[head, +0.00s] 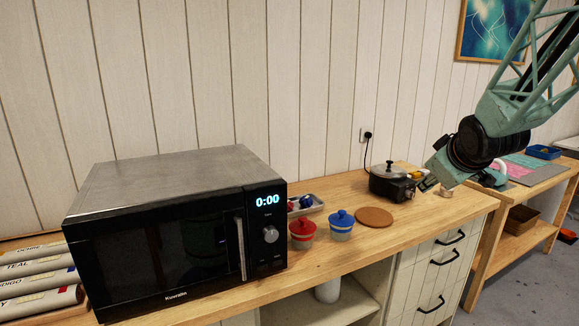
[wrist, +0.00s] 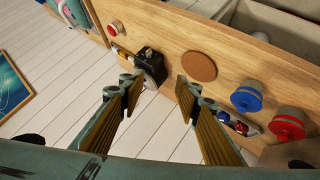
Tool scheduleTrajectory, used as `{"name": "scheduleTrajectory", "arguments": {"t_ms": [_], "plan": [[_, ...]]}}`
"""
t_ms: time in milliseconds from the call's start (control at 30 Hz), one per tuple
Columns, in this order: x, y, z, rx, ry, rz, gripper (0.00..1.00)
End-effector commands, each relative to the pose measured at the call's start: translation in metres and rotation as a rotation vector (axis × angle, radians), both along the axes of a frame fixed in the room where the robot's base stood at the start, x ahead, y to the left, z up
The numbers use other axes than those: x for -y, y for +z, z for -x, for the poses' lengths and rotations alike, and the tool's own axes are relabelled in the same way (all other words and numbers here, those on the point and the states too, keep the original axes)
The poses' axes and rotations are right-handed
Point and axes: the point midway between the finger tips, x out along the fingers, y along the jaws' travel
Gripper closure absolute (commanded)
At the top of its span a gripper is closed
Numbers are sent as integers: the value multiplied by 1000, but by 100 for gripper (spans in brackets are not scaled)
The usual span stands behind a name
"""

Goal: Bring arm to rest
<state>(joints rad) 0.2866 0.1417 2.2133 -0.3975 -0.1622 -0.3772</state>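My gripper (wrist: 158,84) is open in the wrist view, its two fingers spread apart with nothing between them. In the head view, my teal arm comes in from the upper right, and my gripper (head: 427,183) hangs above the right end of the wooden counter (head: 345,245). It is just right of a small black cooker with a lidded pot (head: 389,181). The fingertips are small and partly hidden in the head view. In the wrist view the cooker (wrist: 150,68) lies beyond the fingers.
A black microwave (head: 180,235) reading 0:00 fills the left of the counter. A red lidded jar (head: 302,235), a blue lidded jar (head: 341,226), a round cork mat (head: 374,217) and a metal tray (head: 316,206) stand between it and the cooker. A lower bench (head: 540,183) is at right.

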Motion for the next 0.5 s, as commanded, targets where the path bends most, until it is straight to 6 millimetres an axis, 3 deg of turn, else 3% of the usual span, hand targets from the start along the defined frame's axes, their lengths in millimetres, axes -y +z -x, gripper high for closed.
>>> {"name": "scheduleTrajectory", "arguments": {"t_ms": [500], "plan": [[-46, 25, 101, -101, -112, -107, 70]]}}
